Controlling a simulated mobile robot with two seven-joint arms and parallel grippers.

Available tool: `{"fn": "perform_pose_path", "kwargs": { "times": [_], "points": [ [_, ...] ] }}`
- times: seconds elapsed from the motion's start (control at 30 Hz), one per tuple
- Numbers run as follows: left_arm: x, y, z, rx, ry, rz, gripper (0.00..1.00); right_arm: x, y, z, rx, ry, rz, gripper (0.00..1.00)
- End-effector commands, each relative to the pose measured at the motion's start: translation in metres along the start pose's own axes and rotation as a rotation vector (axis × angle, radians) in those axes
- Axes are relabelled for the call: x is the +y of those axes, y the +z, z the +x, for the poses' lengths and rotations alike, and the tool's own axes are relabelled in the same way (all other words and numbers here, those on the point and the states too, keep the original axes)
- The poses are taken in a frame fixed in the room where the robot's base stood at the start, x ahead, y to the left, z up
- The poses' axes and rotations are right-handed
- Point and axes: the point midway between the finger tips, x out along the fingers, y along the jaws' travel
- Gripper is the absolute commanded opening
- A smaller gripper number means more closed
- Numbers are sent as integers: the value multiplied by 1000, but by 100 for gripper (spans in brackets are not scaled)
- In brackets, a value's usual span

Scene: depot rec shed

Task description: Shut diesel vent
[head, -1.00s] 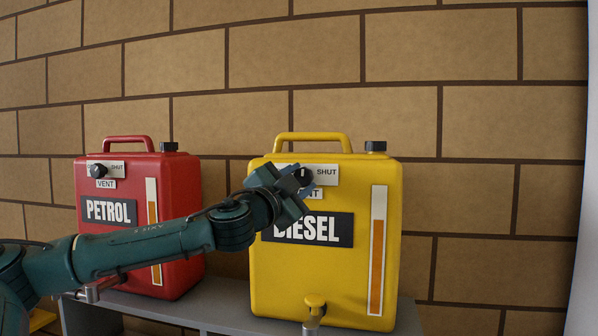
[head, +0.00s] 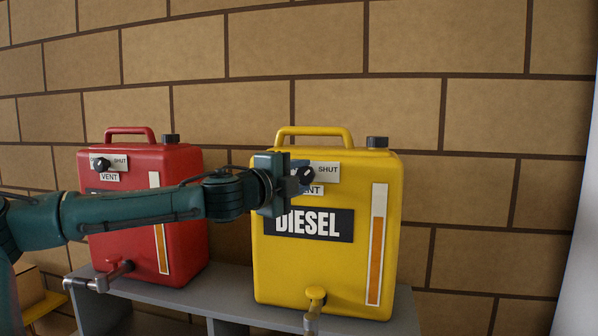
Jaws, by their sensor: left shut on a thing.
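The yellow diesel can (head: 345,270) stands on a grey shelf. Its black vent knob (head: 306,175) sits on a white plate (head: 327,170) marked SHUT at the right, with a VENT label below, partly hidden. My left gripper (head: 298,178) reaches in from the left and is shut on the vent knob. The gripper hides the left part of the plate, so the knob's pointer setting is hard to read. My right gripper is not in view.
A red petrol can (head: 185,240) with its own vent knob (head: 102,164) stands to the left, partly behind my left arm. Both cans have taps at the front over the grey shelf (head: 240,297). A brick wall is close behind.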

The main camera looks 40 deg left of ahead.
Motion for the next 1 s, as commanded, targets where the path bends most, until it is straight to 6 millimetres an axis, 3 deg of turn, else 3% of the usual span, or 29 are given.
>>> {"fn": "perform_pose_path", "kwargs": {
  "times": [0.53, 0.57, 0.6, 0.8, 1.0],
  "points": [
    [0, 1, 0, -3, 7, 23, 13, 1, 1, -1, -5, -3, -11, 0],
    [0, 1, 0, -3, 7, 23, 38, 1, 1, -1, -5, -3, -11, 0],
    [0, 1, 0, -3, 7, 23, 42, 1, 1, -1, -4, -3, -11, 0],
    [0, 0, 0, -2, 8, 21, 58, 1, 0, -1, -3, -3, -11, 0],
    [0, 0, 0, -2, 8, 21, 58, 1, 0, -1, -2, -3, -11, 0]
  ]
}}
